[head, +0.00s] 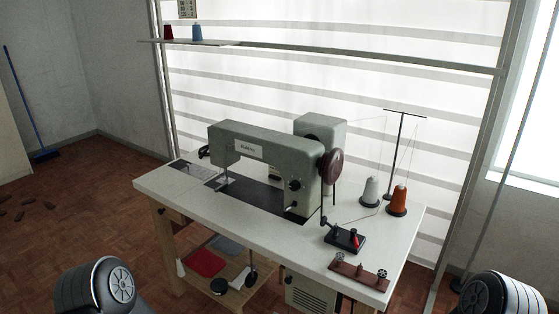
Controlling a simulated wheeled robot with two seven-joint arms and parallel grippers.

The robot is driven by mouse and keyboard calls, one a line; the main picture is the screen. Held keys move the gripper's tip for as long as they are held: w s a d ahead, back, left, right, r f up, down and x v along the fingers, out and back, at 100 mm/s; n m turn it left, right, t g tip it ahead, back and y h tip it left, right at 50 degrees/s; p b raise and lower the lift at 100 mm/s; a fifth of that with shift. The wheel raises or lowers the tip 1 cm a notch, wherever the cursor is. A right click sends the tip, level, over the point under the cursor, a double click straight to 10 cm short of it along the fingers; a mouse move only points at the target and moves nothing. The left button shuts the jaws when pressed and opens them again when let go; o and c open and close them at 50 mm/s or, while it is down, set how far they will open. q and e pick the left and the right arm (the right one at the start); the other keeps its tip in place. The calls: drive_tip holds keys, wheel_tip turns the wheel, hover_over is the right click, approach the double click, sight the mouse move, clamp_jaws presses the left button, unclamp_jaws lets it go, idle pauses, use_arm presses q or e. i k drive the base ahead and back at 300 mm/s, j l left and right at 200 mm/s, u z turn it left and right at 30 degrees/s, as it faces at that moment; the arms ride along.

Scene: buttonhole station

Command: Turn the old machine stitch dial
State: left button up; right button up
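A grey-green sewing machine (262,158) stands on the white-topped table. A small round black dial (295,184) sits on the front of its right-hand column; its markings are too small to read. A pale lever (291,207) shows below the dial. A dark brown handwheel (332,166) is on the machine's right end. Nothing touches the dial. Neither gripper is in view; only rounded parts of my arms show at the bottom left and bottom right corners.
The white table (160,184) holds a white thread cone (371,192), an orange cone (398,201), a thread stand (397,155), a black block with a red knob (345,240) and a brown strip with fittings (357,275). A lower shelf (233,297) carries several items.

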sight(295, 186)
drive_tip(key=i+j+z, duration=0.1)
drive_tip(key=j, duration=0.25)
drive_tip(key=i+j+z, duration=0.1)
drive_tip(key=i+j, duration=0.15)
drive_tip(key=j, duration=0.15)
drive_tip(key=i+j+z, duration=0.1)
drive_tip(key=j, duration=0.3)
drive_tip(key=i+j+z, duration=0.1)
drive_tip(key=j, duration=0.35)
drive_tip(key=i+j+z, duration=0.1)
drive_tip(key=i+j, duration=0.15)
drive_tip(key=j, duration=0.15)
